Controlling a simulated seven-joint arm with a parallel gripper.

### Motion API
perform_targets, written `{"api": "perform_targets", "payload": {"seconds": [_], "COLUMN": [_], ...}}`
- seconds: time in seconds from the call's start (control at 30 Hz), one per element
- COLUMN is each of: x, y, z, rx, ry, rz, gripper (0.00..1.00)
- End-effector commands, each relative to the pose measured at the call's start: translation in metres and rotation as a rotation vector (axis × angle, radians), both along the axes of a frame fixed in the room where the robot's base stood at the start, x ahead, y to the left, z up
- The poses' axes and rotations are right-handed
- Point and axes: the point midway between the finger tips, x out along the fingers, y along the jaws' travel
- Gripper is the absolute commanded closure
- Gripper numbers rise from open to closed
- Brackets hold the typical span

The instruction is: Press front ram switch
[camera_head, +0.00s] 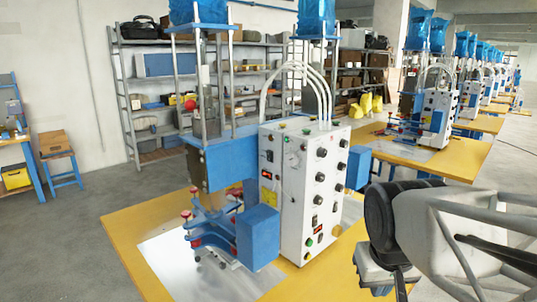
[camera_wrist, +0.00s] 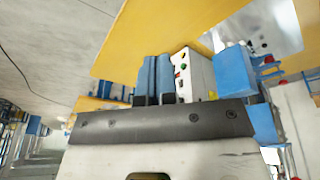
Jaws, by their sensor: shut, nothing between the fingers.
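The white control box (camera_head: 300,190) of the nearest welding machine stands on a yellow table. No readable label shows which control is the front ram switch. My gripper (camera_head: 400,288) is at the lower right, to the right of the box and apart from it, its tips near the bottom edge of the picture. In the wrist view, the two blue fingers of my gripper (camera_wrist: 154,75) are close together and empty. The control box (camera_wrist: 200,75) shows just right of them, partly hidden.
The blue press body (camera_head: 222,160) and a blue block (camera_head: 257,238) stand left of the box. White hoses (camera_head: 310,75) arch over its top. The yellow table (camera_head: 125,225) has bare room at its left. More machines (camera_head: 437,110) stand in a row behind.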

Motion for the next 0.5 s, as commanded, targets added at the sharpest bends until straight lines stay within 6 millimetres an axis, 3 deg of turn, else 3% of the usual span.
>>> {"api": "perform_targets", "payload": {"seconds": [0.5], "x": [0.127], "y": [0.034], "z": [0.054], "rx": [-0.096], "ry": [-0.084], "rz": [0.144], "gripper": [1.0]}}
